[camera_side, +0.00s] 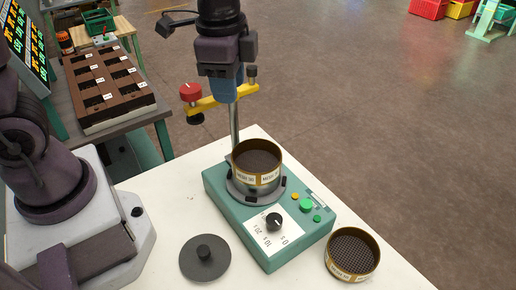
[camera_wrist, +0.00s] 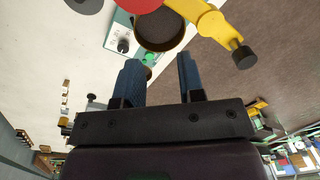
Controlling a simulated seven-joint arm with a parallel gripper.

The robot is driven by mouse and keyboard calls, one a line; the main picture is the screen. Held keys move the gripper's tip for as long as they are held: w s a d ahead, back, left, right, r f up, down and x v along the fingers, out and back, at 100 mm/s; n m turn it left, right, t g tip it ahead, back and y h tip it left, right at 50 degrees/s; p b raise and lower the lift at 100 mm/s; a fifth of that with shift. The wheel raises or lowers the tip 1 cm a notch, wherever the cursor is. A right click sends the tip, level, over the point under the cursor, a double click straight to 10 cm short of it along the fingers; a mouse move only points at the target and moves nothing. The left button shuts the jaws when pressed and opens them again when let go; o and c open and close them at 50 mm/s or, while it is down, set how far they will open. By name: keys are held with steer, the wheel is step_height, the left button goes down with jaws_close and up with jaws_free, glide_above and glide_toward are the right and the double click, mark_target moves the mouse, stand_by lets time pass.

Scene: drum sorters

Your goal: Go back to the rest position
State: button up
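My gripper, with blue fingers, hangs high beside the yellow clamp arm in the side view (camera_side: 226,88). In the wrist view my gripper (camera_wrist: 160,70) has its two fingers apart with nothing held between them. The sieve (camera_side: 257,165), a round brass-rimmed pan with dark contents, sits on the green shaker machine (camera_side: 285,248) below. The yellow clamp arm (camera_side: 206,103) carries a red knob (camera_side: 190,92) and stands on a metal post (camera_side: 234,128). In the wrist view the yellow arm (camera_wrist: 200,17) lies beyond the fingertips, near the sieve (camera_wrist: 158,27).
A second sieve with mesh (camera_side: 353,252) stands on the white table at right. A dark round lid (camera_side: 205,258) lies at front left. A brown slotted tray (camera_side: 105,84) sits on a side bench at back left. Open floor (camera_side: 380,90) lies beyond the table.

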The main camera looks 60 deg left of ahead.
steer(key=s+a+r+n+t, duration=0.2)
steer(key=s+r+n, duration=0.1)
steer(key=s+n, duration=0.1)
steer(key=s+a+r+n+t, duration=0.2)
steer(key=s+a+r+n, duration=0.1)
steer(key=s, duration=0.4)
steer(key=shift+a+r+n+t, duration=0.35)
steer(key=shift+r+n, duration=0.35)
steer(key=shift+n, duration=0.4)
